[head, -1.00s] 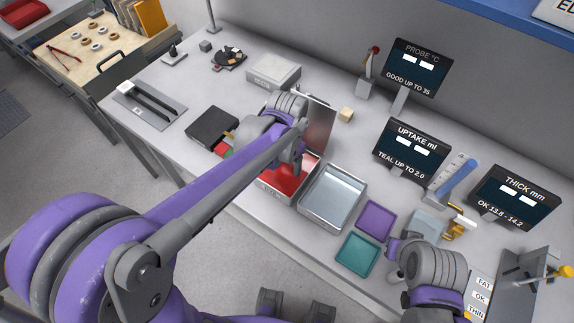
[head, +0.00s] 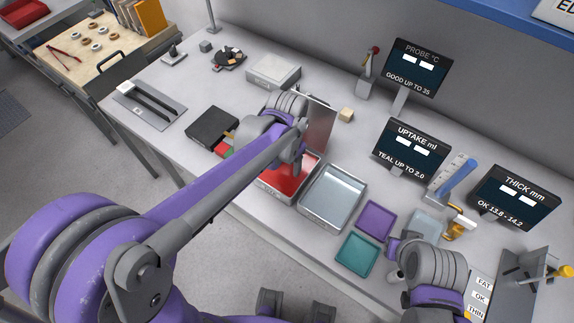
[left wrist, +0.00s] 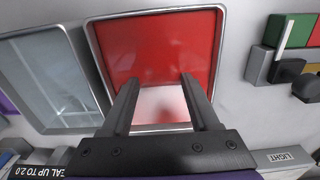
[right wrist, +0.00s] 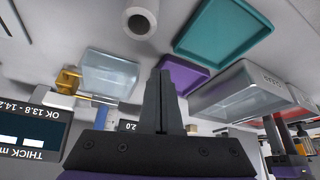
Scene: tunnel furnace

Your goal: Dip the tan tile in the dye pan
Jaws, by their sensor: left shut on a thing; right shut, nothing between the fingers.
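The dye pan (head: 264,187) is a metal tray of red liquid in the middle of the bench; it fills the centre of the left wrist view (left wrist: 160,40). My left gripper (left wrist: 160,82) is over the pan, its fingers set apart and shut on a tile. A pale pink face (left wrist: 162,105) shows between the fingers, probably the tile (left wrist: 165,112); its tan colour is not visible, and I cannot tell how deep it sits. In the head view my left arm hides the grip. My right gripper (right wrist: 160,75) is shut and empty near the teal and purple trays.
An upright metal plate (head: 320,125) stands behind the pan. A clear-liquid tray (head: 333,196) is just right of it. Teal (head: 357,254) and purple (head: 375,220) trays lie farther right. A small tan block (head: 346,115) lies behind the plate. Display screens (head: 411,152) line the back.

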